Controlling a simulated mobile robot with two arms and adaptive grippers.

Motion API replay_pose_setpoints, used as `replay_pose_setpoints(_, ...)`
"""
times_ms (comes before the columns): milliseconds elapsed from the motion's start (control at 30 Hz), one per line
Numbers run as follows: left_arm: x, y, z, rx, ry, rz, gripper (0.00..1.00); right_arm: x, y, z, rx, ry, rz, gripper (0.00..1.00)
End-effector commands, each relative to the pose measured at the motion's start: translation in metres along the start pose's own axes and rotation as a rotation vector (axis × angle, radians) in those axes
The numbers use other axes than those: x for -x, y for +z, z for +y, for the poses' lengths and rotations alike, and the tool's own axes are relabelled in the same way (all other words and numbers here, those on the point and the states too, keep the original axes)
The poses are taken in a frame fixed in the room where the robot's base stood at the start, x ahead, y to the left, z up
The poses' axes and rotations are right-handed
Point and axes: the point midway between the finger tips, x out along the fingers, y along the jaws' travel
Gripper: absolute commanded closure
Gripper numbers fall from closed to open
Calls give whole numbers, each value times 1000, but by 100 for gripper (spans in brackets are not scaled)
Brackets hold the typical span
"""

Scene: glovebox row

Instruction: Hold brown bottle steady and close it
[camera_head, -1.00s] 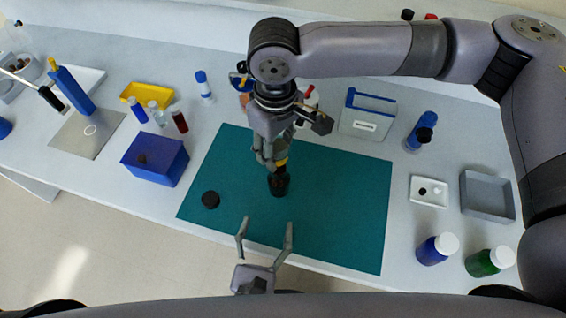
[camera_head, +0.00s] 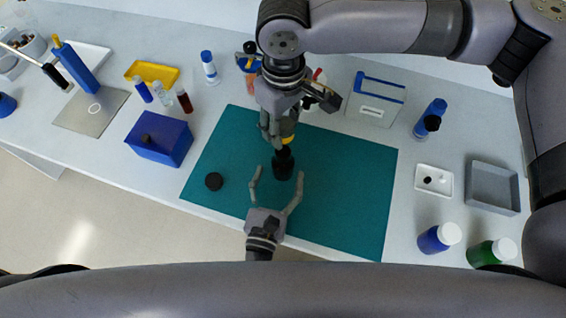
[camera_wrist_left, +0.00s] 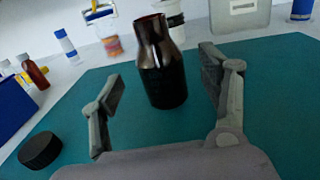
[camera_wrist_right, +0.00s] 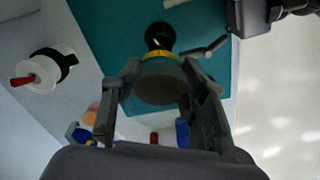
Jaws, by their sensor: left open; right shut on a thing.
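The dark brown bottle (camera_head: 283,166) stands upright on the teal mat (camera_head: 345,185). In the left wrist view, the bottle (camera_wrist_left: 162,70) shows an open neck. My left gripper (camera_head: 278,176) is open, low at its near side, with one fingertip to each side; I cannot see contact. My right gripper (camera_head: 277,132) is above the bottle, shut on a round grey-brown piece with a yellow band (camera_wrist_right: 160,82); what this is I cannot tell. A black cap (camera_head: 214,181) lies on the mat left of the bottle; it also shows in the left wrist view (camera_wrist_left: 40,150).
A blue box (camera_head: 160,140) stands left of the mat, with small vials and a yellow tray (camera_head: 153,73) behind it. To the right are a white dish (camera_head: 433,180), a grey tray (camera_head: 493,188), and blue (camera_head: 440,237) and green (camera_head: 492,252) bottles. The mat's right part is clear.

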Motion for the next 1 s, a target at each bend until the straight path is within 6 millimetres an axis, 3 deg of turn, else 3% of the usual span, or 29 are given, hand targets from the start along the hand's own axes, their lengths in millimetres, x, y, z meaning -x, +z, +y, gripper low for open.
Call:
replay_pose_setpoints(100,-22,1,0,1,1,-2,31,0,0,0,0,0,0,80)
replay_pose_setpoints(333,-46,0,0,1,1,0,31,0,0,0,0,0,0,80)
replay_pose_setpoints(733,-50,0,0,0,-1,1,31,0,0,0,0,0,0,80)
replay_pose_setpoints(1000,-50,0,0,0,-1,1,49,0,0,0,0,0,0,80)
